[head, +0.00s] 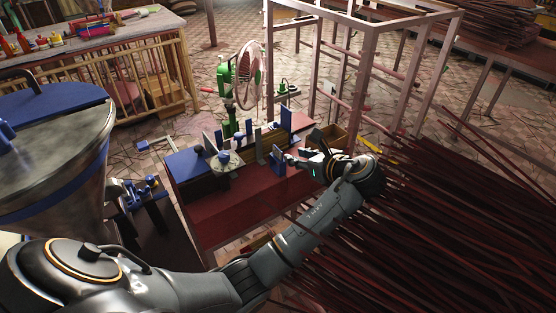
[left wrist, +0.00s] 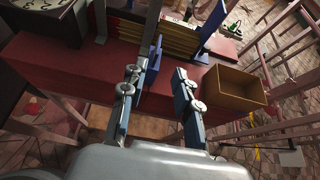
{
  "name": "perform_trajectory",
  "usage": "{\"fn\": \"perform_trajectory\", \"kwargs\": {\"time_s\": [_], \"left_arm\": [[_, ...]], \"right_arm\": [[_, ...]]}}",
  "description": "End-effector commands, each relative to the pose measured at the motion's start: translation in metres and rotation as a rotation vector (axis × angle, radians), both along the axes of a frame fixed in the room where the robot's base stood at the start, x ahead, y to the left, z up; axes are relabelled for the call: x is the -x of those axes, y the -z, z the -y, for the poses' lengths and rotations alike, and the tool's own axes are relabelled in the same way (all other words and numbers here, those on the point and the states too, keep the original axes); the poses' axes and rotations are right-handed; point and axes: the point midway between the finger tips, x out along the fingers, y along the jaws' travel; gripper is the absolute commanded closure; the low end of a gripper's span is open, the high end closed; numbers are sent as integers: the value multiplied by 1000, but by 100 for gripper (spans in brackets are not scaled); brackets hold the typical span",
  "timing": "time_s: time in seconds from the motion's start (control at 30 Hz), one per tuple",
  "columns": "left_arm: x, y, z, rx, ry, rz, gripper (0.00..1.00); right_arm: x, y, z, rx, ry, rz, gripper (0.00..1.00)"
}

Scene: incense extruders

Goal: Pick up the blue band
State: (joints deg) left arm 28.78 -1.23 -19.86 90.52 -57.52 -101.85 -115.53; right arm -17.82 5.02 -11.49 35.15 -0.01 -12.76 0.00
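My left gripper (head: 290,160) reaches over the red bench (head: 232,212) from the right. In the left wrist view its two fingers (left wrist: 160,76) stand apart with nothing between them. A flat blue piece (head: 276,160) stands near the fingertips; it also shows in the left wrist view (left wrist: 154,58), just beyond the left finger and partly hidden by it. I cannot tell for certain whether this piece is the blue band, or whether the finger touches it. My right gripper is not in view.
An open wooden box (left wrist: 238,88) sits on the bench right of the fingers. A tall blue upright (left wrist: 212,30) stands behind. Dark red incense sticks (head: 450,210) fill the right side.

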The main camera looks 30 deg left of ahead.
Motion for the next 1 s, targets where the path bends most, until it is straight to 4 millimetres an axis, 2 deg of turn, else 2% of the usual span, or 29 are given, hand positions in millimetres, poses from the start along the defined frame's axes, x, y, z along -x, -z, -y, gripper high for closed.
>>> {"fn": "perform_trajectory", "kwargs": {"time_s": [0.1, 0.4, 0.7, 1.0], "left_arm": [[-7, 10, -21, -1, -3, -1, 69], [-16, 22, -43, 1, -1, 0, 69], [-26, 39, -80, 1, -1, -1, 69], [-29, 42, -85, 3, 2, 2, 69]], "right_arm": [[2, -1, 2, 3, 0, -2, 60], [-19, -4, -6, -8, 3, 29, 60], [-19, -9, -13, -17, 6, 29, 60], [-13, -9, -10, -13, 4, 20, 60]]}}
